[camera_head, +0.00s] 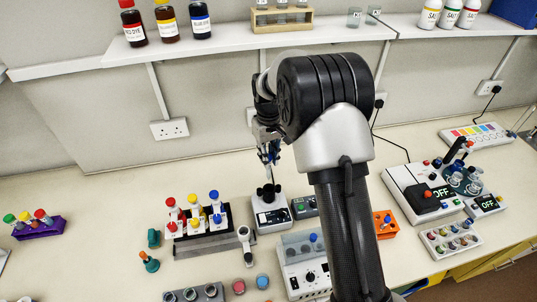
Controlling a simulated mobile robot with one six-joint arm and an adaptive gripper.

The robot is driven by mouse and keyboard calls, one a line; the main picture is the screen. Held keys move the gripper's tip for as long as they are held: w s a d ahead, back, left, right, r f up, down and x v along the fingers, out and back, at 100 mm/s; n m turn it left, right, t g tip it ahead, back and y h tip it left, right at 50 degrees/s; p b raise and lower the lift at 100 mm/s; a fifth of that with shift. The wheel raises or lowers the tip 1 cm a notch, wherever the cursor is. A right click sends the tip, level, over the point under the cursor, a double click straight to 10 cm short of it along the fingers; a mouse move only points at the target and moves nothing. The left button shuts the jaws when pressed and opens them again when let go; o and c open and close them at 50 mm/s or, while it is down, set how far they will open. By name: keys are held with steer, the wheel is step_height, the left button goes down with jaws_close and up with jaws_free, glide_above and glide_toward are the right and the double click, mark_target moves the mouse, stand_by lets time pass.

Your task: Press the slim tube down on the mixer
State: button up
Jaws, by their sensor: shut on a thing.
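The mixer (272,218) is a small white and grey box with a black top, standing on the bench near the middle of the view. My gripper (267,147) points down above it, partly hidden by my own arm. It is shut on the slim tube (269,172), which hangs about upright below the fingers. The tube's lower end is close over the mixer's black top; I cannot tell whether they touch. The tube is small here and its upper part is hidden in the fingers.
A pipette rack (203,243) with coloured tops stands left of the mixer. A small grey box (304,207) and a white dial device (303,270) are right and in front. An orange rack (386,224) and a white machine (416,190) lie further right. A bottle shelf (230,42) is behind.

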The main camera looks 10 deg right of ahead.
mark_target(269, 176)
steer(key=shift+d+f+b, duration=0.1)
steer(key=shift+f+b, duration=0.2)
steer(key=shift+f, duration=0.25)
steer(key=shift+f+b, duration=2.2)
steer(key=shift+f, duration=1.2)
steer(key=shift+o, duration=0.6)
jaws_close()
steer(key=shift+f+b, duration=1.4)
steer(key=shift+f, duration=0.9)
steer(key=shift+r, duration=0.1)
step_height(269, 176, up, 12)
steer(key=p, duration=0.7)
steer(key=shift+p, duration=0.4)
